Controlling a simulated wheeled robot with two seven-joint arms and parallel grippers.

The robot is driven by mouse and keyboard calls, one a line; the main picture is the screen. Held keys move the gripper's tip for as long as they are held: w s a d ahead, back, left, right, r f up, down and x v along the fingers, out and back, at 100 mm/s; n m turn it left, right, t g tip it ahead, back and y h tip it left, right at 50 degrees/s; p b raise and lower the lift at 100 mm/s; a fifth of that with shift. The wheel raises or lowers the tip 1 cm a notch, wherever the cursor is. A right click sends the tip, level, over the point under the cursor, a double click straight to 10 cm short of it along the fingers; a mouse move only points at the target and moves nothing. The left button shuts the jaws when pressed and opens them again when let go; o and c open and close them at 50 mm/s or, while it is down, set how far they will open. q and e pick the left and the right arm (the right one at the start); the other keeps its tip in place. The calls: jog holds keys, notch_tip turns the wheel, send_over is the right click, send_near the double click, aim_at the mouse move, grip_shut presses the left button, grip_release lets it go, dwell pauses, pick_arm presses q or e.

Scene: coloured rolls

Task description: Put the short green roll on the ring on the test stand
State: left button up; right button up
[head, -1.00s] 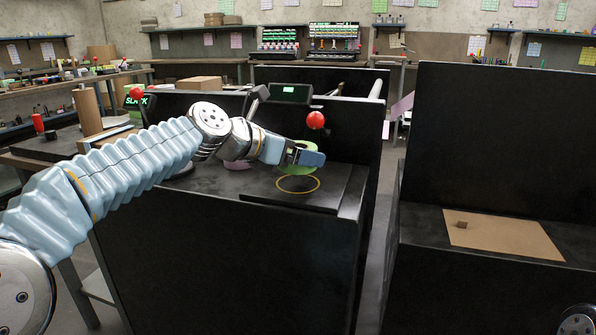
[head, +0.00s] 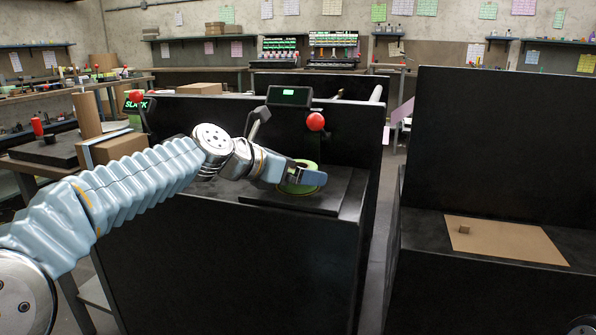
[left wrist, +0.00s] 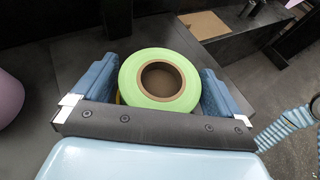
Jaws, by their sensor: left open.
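The short green roll (head: 299,189) sits on the test stand's flat dark plate (head: 325,203). In the left wrist view the green roll (left wrist: 160,101) stands upright with its brown core facing up. My left gripper (head: 308,172) is open, with one blue finger on each side of the roll and small gaps beside it. The yellow ring is mostly hidden under the roll; only a sliver of yellow (left wrist: 118,97) shows at the roll's left edge in the wrist view. My right gripper is out of view.
A purple roll (left wrist: 8,98) stands at the left edge of the wrist view. A red ball on a lever (head: 315,122) and a small display (head: 289,96) stand behind the plate. A brown mat (head: 505,240) with a small block lies on the right bench.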

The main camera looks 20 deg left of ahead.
pick_arm(q)
jog(key=v, duration=1.2)
jog(key=shift+p, duration=0.35)
